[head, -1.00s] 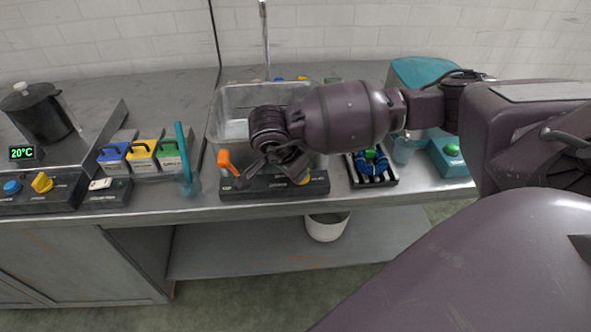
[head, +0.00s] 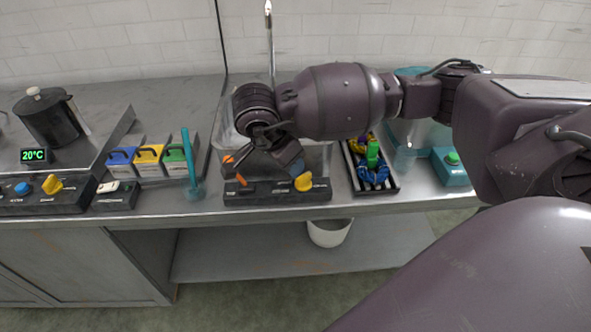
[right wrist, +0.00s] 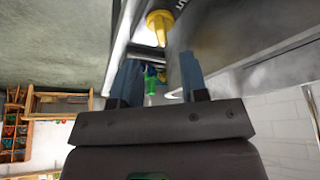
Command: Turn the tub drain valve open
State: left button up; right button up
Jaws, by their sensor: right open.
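A dark control panel (head: 275,194) stands along the front of the metal tub (head: 318,152). It carries an orange lever (head: 228,159) at the left, partly hidden behind my right gripper, and a yellow knob (head: 303,182) at the right. The panel's labels are too small to read, so I cannot tell which one is the drain valve. My right gripper (head: 265,168) is open above the panel, between lever and knob. In the right wrist view, its two blue-grey fingers are apart (right wrist: 160,78), and the yellow knob (right wrist: 160,27) lies beyond their tips. My left gripper is out of view.
A black tray (head: 391,183) of coloured items and a teal device with a green button (head: 452,159) lie to the right. To the left are blue, yellow and green boxes (head: 150,162) and a teal stirrer (head: 190,165). A white bucket (head: 328,232) stands below.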

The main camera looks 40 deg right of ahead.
jog(key=shift+v, duration=1.5)
